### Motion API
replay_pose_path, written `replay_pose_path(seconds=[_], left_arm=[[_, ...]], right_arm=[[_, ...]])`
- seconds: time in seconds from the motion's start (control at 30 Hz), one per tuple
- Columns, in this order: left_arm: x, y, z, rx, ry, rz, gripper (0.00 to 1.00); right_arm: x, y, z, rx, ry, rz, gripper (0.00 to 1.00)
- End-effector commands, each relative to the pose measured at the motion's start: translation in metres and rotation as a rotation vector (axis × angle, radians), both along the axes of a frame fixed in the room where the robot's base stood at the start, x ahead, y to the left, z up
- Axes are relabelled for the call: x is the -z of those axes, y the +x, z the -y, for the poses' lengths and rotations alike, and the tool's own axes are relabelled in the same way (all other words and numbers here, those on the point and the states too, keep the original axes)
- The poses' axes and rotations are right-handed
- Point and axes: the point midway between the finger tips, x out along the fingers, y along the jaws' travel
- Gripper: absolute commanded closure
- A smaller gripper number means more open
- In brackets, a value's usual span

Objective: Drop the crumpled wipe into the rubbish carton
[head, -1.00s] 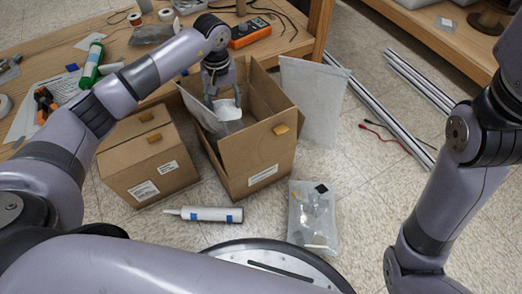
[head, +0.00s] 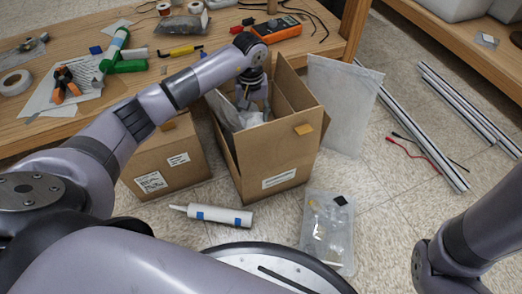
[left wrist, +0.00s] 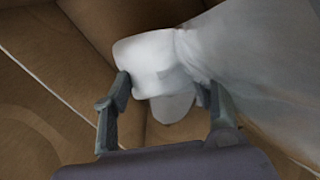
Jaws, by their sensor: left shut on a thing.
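The rubbish carton (head: 281,158) is an open brown cardboard box on the floor, in the middle of the head view. My left gripper (head: 247,97) reaches down into its open top from above. In the left wrist view the two fingers of this gripper (left wrist: 165,88) are closed on the white crumpled wipe (left wrist: 150,52), with brown carton walls around. A greyish translucent sheet or bag (left wrist: 255,65) lies against the wipe on the right. The carton's bottom is mostly hidden. My right gripper is out of view; only part of its arm shows at the right.
A closed carton (head: 165,165) stands left of the open one. A white cartridge (head: 213,215) and a clear bag of parts (head: 327,230) lie in front. A pale bag (head: 342,105) stands behind right. The workbench (head: 90,115) carries tools, including a multimeter (head: 277,29).

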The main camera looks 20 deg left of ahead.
Motion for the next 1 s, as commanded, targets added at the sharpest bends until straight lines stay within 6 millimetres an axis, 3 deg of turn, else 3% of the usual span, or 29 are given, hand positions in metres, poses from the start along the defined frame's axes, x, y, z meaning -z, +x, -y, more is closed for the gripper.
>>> replay_pose_path(seconds=[0.27,0.3,0.6,1.0], left_arm=[[0.0005,0.0,-0.0001,0.0,0.0,0.0,0.77],[0.0005,0.0,-0.0001,0.0,0.0,0.0,0.44],[0.0004,0.0,-0.0001,-0.001,0.0,0.0,0.24],[-0.0054,0.0007,-0.0005,-0.001,0.0,0.002,0.23]], right_arm=[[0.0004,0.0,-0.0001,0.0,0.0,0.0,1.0],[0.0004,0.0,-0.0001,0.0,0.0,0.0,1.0],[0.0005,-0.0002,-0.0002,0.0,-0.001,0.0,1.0],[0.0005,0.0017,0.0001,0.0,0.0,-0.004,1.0]])
